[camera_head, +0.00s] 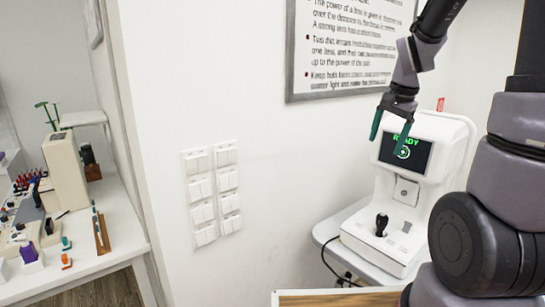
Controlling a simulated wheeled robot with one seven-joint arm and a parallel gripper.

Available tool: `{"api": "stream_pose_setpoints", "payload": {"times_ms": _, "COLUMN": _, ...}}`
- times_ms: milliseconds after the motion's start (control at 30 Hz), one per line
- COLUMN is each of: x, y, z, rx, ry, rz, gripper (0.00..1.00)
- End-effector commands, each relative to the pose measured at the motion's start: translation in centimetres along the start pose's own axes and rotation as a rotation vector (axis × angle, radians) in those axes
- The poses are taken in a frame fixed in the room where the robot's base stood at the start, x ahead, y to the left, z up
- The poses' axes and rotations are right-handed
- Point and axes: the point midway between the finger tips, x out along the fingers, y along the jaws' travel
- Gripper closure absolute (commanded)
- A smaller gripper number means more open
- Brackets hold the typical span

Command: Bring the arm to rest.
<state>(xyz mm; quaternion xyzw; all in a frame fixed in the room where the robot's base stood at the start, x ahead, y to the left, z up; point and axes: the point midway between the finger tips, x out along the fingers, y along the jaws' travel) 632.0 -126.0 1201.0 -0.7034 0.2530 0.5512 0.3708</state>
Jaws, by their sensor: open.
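My gripper (391,132) hangs at the upper right, pointing down, with two green fingers spread apart and nothing between them. It shows in front of the screen of a white eye-test machine (436,154). The screen (420,153) is dark and reads "READY" in green, partly covered by a finger. My arm reaches in from the top right, and its thick grey joints fill the right edge. I cannot tell the exact gap between the fingers and the machine.
The machine stands on a small white table (327,229) with a cable below. A framed text poster (343,47) and switch panels (212,190) are on the wall. A counter (83,250) with small tools and bottles is at left. A wooden-topped surface (335,299) edges the bottom.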

Motion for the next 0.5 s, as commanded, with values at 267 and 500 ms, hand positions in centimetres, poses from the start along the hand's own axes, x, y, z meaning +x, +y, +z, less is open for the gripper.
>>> {"api": "stream_pose_setpoints", "payload": {"times_ms": 267, "x": -10.1, "y": 1.6, "z": 6.6, "rx": -0.271, "ry": 0.091, "rz": -0.17, "gripper": 0.14}}
{"api": "stream_pose_setpoints", "payload": {"times_ms": 500, "x": -14.8, "y": 4.2, "z": 11.7, "rx": -0.472, "ry": 0.171, "rz": -0.276, "gripper": 0.14}}
